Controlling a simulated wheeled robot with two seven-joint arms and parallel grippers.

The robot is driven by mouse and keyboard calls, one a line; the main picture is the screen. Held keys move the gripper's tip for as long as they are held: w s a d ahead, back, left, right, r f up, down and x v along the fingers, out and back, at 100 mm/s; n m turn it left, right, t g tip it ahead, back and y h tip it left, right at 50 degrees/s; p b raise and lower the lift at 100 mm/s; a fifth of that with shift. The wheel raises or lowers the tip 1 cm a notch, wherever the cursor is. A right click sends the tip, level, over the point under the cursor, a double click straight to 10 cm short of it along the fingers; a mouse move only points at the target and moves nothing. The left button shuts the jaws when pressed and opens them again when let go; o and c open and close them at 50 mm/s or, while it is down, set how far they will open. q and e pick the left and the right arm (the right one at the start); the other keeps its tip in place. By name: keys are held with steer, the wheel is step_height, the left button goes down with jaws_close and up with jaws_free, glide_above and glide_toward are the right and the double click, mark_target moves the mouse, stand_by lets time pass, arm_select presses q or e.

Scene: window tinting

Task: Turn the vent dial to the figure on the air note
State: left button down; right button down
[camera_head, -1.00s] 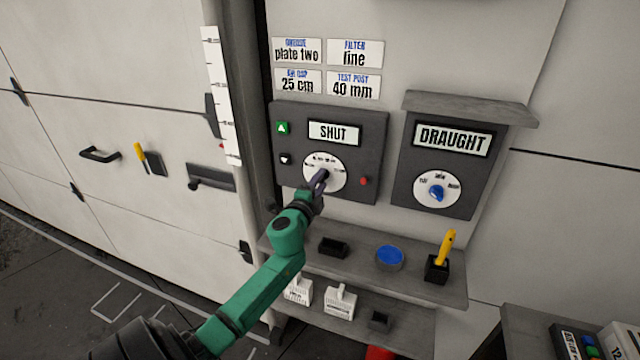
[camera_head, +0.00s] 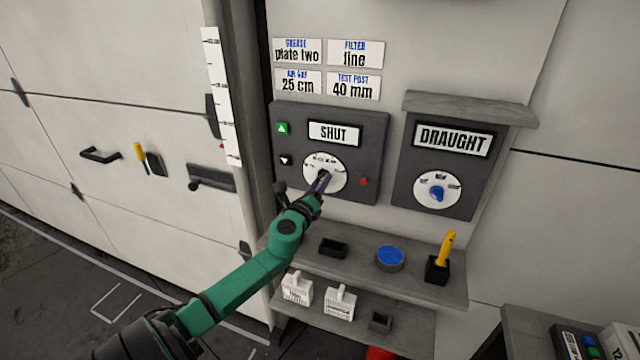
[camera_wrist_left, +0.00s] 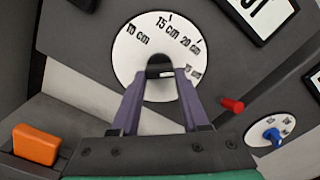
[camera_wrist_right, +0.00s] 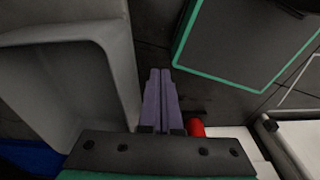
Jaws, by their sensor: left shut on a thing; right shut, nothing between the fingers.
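The air note (camera_head: 298,82) on the wall reads "AIR GAP 25 cm". The vent dial (camera_head: 312,163) is a white disc on a dark grey panel, below a display (camera_head: 334,132) reading "SHUT". My left gripper (camera_head: 322,181) is shut on the dial's dark knob (camera_wrist_left: 158,66). In the left wrist view its purple fingers flank the knob. The white face there (camera_wrist_left: 125,62) shows 10 cm, 15 cm and 20 cm, and a partly hidden figure at right. My right gripper (camera_wrist_right: 161,75) is shut and empty, seen only in the right wrist view.
A red button (camera_head: 364,181) sits right of the dial. Green (camera_head: 282,128) and black (camera_head: 285,160) buttons are at its left. The DRAUGHT panel (camera_head: 427,200) with a blue knob is further right.

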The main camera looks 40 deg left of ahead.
arm_select(q)
steer(key=shift+f+m, duration=0.1)
steer(key=shift+m, duration=1.6)
steer(key=shift+c, duration=2)
jaws_free()
steer(key=shift+a, duration=0.1)
steer(key=shift+s, duration=0.1)
steer(key=b+v, duration=0.1)
steer(key=v, duration=1.3)
steer(key=shift+s+b, duration=0.25)
steer(key=shift+b, duration=0.05)
